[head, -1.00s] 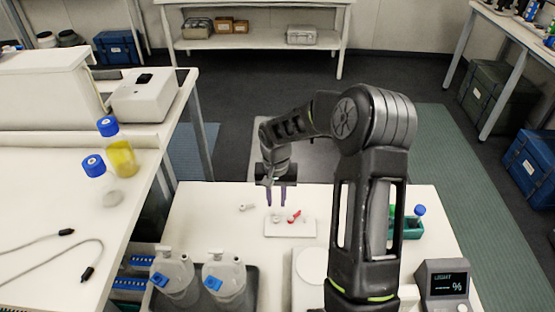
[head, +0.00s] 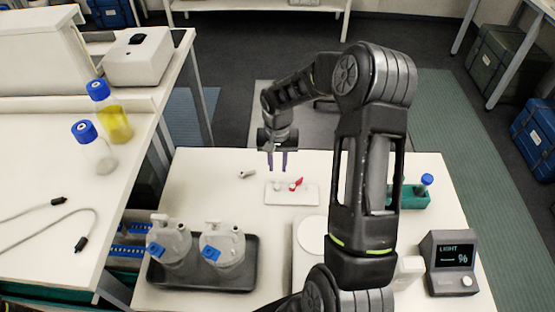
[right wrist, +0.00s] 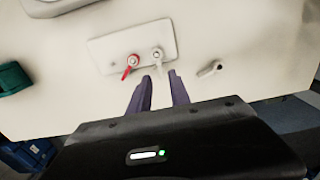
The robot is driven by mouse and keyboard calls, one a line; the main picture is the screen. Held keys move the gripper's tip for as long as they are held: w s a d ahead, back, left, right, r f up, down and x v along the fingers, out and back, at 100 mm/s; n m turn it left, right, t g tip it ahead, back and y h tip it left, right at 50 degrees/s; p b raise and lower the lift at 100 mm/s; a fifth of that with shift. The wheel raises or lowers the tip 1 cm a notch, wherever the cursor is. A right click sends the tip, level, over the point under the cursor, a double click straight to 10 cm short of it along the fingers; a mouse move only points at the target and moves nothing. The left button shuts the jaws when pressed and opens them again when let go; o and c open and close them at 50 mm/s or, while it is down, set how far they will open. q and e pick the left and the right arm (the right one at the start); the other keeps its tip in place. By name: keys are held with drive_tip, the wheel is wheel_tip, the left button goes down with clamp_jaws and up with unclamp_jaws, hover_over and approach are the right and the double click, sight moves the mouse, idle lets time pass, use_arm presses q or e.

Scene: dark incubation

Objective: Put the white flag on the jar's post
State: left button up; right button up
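A small white piece, which looks like the white flag (head: 277,187), is on the pale plate (head: 311,198) beside a red flag (head: 296,184). In the right wrist view the white flag (right wrist: 157,54) is just beyond the fingertips and the red flag (right wrist: 131,62) is to its left. My right gripper (head: 277,169) is open and empty, pointing down above the plate; its purple fingers also show in the right wrist view (right wrist: 160,76). Two clear jars (head: 170,243) (head: 222,245) with white tops and blue tags stand in a dark tray (head: 250,262). My left gripper is not in view.
A small pale loose piece (head: 247,174) lies left of the plate. A green rack (head: 412,198) and a light meter (head: 450,262) stand at the right. A side bench (head: 50,180) at the left holds two blue-capped bottles (head: 112,118) (head: 93,148). The table's back left is clear.

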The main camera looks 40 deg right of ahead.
wheel_tip(320, 180, down, 6)
drive_tip(key=b, duration=0.3)
drive_tip(key=shift+r, duration=0.25)
drive_tip(key=shift+r, duration=0.1)
drive_tip(key=shift+c, duration=0.2)
clamp_jaws()
drive_tip(key=shift+r, duration=0.1)
drive_tip(key=shift+r+p, duration=1.15)
drive_tip(key=shift+r, duration=1)
